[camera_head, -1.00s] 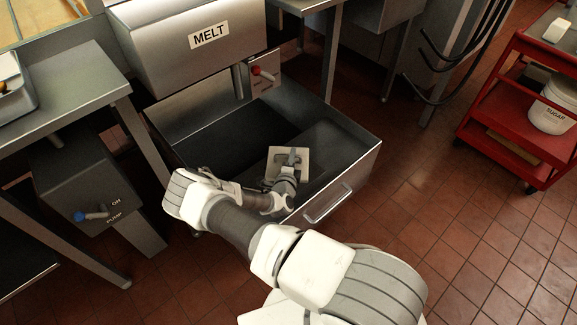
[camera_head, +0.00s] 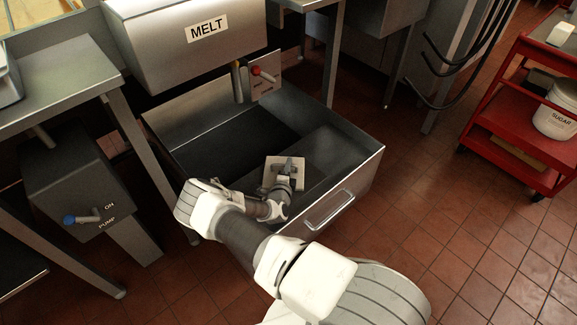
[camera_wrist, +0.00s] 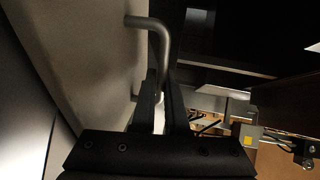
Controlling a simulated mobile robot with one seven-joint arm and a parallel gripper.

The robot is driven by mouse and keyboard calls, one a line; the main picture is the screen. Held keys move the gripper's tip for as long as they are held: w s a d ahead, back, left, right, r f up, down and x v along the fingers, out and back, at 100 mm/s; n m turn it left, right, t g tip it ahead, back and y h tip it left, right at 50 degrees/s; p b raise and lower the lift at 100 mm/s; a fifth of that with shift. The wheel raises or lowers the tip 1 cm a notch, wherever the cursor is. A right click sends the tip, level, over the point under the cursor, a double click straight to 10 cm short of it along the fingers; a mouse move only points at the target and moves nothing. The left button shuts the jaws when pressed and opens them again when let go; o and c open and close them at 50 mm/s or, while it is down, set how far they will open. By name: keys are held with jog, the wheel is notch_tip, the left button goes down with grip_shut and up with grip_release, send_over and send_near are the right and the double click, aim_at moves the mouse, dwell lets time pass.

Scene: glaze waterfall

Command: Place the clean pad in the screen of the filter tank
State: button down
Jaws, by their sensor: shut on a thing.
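The clean pad, a pale square plate with a grey handle (camera_head: 270,178), is held over the open filter tank (camera_head: 364,163). My gripper (camera_head: 288,170) is shut on the pad's handle. In the wrist view, my gripper's fingers (camera_wrist: 165,103) close around the bent metal handle (camera_wrist: 150,24), and the pad's pale face (camera_wrist: 90,55) fills the left side, looking steeply tilted there. The tank is dark inside, with a grey panel or ledge in its right part; I cannot tell for sure whether this is the screen. Whether the pad touches anything below is hidden.
The MELT unit (camera_head: 190,40) hangs over the tank's back, with a red-knobbed lever (camera_head: 257,72). The tank's front wall has a bar handle (camera_head: 330,210). A pump box (camera_head: 75,185) stands left. A red cart (camera_head: 500,125) stands right, with clear tiled floor between.

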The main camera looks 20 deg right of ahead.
jog(key=c, duration=0.9)
grip_release()
jog(key=shift+c, duration=0.2)
jog(key=shift+r, duration=0.1)
